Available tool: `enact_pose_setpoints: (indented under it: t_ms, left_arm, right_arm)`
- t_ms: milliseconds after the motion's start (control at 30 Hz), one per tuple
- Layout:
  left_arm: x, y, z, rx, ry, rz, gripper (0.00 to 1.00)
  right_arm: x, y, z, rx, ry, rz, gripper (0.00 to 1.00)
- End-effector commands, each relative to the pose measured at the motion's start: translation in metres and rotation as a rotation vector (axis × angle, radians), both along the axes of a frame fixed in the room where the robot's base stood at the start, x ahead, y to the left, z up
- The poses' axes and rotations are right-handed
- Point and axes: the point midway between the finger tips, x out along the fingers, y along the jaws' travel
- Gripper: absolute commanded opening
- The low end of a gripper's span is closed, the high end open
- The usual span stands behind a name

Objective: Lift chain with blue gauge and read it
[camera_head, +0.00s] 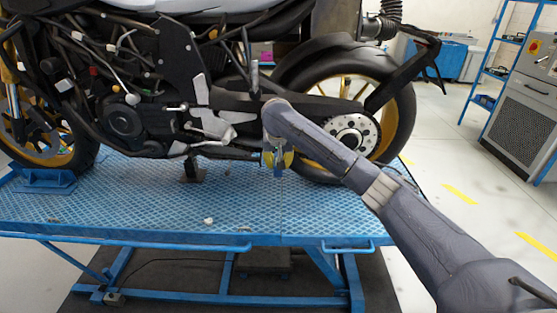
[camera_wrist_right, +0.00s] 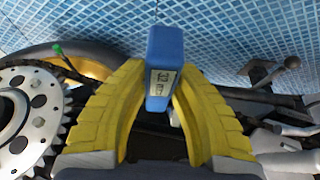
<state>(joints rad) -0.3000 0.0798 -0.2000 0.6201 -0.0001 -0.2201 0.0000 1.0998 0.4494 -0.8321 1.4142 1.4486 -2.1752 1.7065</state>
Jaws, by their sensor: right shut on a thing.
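My right gripper (camera_head: 278,159) is at the lower run of the motorbike, left of the rear sprocket (camera_head: 352,136). Its yellow fingers (camera_wrist_right: 158,90) are shut on the blue gauge (camera_wrist_right: 166,52), which sits between the fingertips. The gauge (camera_head: 279,172) also shows just below the fingers in the head view. A pale display (camera_wrist_right: 163,83) with dark marks faces the wrist camera, but the digits are too small to read surely. The chain is mostly hidden, and I cannot tell whether the gauge touches it. My left gripper is not in view.
The motorbike (camera_head: 125,120) stands on a blue lift table (camera_head: 130,205). The rear tyre (camera_head: 400,120) and sprocket are close to my right arm. A small pale object (camera_head: 208,221) lies near the table's front. A grey cabinet (camera_head: 525,105) stands at the right.

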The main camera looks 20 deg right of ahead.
Motion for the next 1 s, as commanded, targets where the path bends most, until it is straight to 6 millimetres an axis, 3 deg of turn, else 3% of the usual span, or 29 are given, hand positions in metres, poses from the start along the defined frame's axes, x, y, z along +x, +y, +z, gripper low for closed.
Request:
enact_pose_setpoints:
  t_ms: [1000]
  left_arm:
    - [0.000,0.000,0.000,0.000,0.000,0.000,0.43]
  right_arm:
    - [-0.047,0.017,0.000,-0.001,-0.001,0.001,0.00]
